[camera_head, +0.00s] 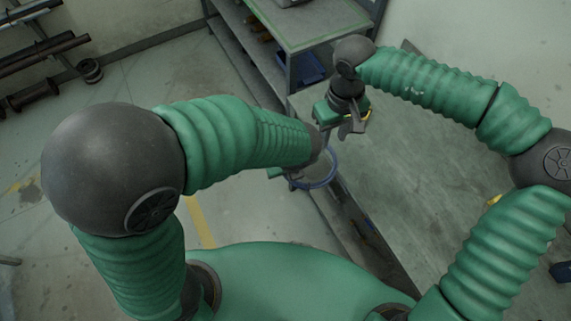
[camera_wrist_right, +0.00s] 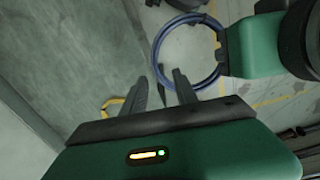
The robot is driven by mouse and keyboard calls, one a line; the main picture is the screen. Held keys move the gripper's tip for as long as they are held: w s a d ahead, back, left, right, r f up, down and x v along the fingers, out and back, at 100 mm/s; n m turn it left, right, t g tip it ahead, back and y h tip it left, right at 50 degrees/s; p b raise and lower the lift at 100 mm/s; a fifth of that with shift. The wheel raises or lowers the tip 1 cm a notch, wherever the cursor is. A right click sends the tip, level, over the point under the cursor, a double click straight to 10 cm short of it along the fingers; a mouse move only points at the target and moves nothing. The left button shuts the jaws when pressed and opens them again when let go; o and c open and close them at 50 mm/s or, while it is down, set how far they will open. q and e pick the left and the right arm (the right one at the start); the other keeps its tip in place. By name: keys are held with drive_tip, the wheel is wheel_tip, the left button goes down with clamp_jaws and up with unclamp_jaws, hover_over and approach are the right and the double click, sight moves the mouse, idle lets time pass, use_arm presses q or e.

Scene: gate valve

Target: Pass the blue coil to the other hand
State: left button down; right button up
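The blue coil (camera_head: 318,182) is a ring hanging at the end of my left arm in the head view. It also shows in the right wrist view (camera_wrist_right: 157,52), at top centre. My left gripper (camera_wrist_right: 226,50) meets the coil's right edge there and appears shut on it; its fingertips are mostly hidden. My right gripper (camera_head: 352,128) is above and right of the coil in the head view. In the right wrist view its two fingers (camera_wrist_right: 160,82) are apart with nothing between them, pointing toward the coil without visibly holding it.
A shelf bench (camera_head: 320,25) stands at the top, with a blue bin (camera_head: 308,68) on its lower level. A yellow curved thing (camera_wrist_right: 112,104) shows beside my right fingers. Pipes (camera_head: 45,55) lie at upper left.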

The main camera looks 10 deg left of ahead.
wheel_tip(320, 180, up, 5)
drive_tip(key=w+d+f+m+t, duration=0.2)
drive_tip(key=w+m+t, duration=0.1)
drive_tip(key=w+t, duration=0.9)
drive_tip(key=s+d+f+m+g, duration=0.2)
drive_tip(key=s+d+f+g, duration=0.2)
drive_tip(key=s+d, duration=0.3)
drive_tip(key=s+d+f+m+g, duration=0.2)
drive_tip(key=s+d+f+g, duration=0.3)
drive_tip(key=s, duration=1.1)
drive_tip(key=d, duration=0.3)
drive_tip(key=shift+s+f, duration=0.15)
drive_tip(key=shift+s, duration=0.2)
